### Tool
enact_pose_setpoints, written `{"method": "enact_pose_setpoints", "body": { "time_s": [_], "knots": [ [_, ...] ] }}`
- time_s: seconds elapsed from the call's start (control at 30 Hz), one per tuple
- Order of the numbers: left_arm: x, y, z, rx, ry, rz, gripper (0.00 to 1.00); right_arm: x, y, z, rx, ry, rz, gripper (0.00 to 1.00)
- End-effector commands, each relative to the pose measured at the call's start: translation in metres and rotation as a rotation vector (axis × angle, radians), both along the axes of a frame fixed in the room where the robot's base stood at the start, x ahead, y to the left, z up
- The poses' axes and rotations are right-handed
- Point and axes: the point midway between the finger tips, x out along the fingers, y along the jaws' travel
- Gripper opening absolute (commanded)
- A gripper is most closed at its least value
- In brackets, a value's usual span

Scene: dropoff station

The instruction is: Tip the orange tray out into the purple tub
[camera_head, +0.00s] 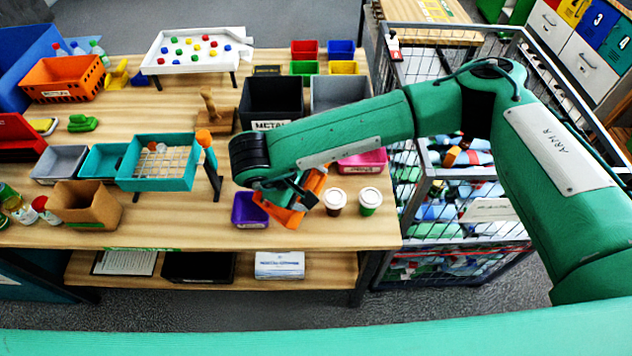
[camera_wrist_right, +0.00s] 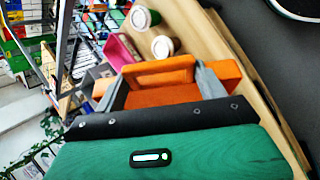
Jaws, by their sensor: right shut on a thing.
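The orange tray (camera_head: 290,213) is in my right gripper (camera_head: 297,194), above the front of the wooden bench. It looks steeply tilted in the head view, and my gripper hides part of it. The wrist view shows the orange tray (camera_wrist_right: 160,97) between the two grey fingers of my right gripper (camera_wrist_right: 165,84). The purple tub (camera_head: 249,209) stands on the bench just left of the tray, and the tray's lower end overlaps its right side in the picture. The insides of tray and tub are too hidden to tell any contents. My left gripper is not in view.
Two lidded cups (camera_head: 335,201) stand just right of the tray. A pink bin (camera_head: 363,161) is behind them. A teal sieve tray (camera_head: 158,179) and a cardboard box (camera_head: 88,205) are to the left. The front bench strip between box and tub is clear.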

Motion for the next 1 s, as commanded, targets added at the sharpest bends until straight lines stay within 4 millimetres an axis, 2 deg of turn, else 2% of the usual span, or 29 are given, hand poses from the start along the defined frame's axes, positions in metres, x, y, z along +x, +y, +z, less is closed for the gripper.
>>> {"method": "enact_pose_setpoints", "body": {
  "time_s": [0.47,0.7,1.0],
  "knots": [
    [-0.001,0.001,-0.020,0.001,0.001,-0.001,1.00,0.000,0.040,0.017,-0.199,-0.004,0.001,0.36],
    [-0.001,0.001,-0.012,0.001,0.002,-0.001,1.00,0.000,0.060,0.030,-0.299,-0.006,0.001,0.36],
    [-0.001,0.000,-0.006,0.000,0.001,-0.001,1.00,-0.001,0.076,0.037,-0.386,-0.003,0.001,0.36]
  ]
}}
